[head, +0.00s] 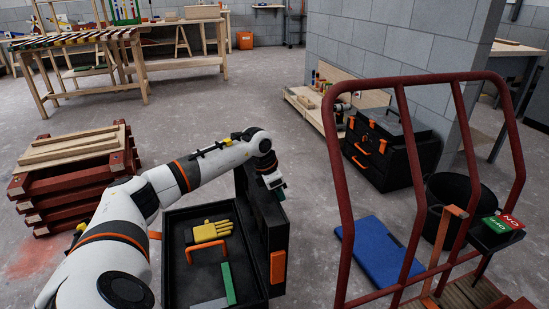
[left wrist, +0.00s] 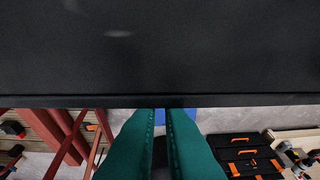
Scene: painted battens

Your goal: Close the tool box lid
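The open tool box (head: 172,282) is a black box on the floor at the lower middle of the head view. Its black lid (head: 262,222) stands up at its right side, with an orange latch (head: 277,267). Inside lie a yellow glove (head: 212,231), an orange handle-like piece and a green-and-grey strip. My left gripper (head: 278,188) is at the lid's upper part; contact is unclear. In the left wrist view, its green fingers (left wrist: 161,115) show a narrow gap and meet the edge of a large dark panel, apparently the lid (left wrist: 160,50). My right gripper is not in view.
A red-railed cart (head: 335,160) stands close on the right. A blue slab (head: 378,250) and a black bucket (head: 455,205) lie beyond its rails. Another black tool chest (head: 385,160) stands behind. Stacked battens (head: 75,165) are at left. The floor between is clear.

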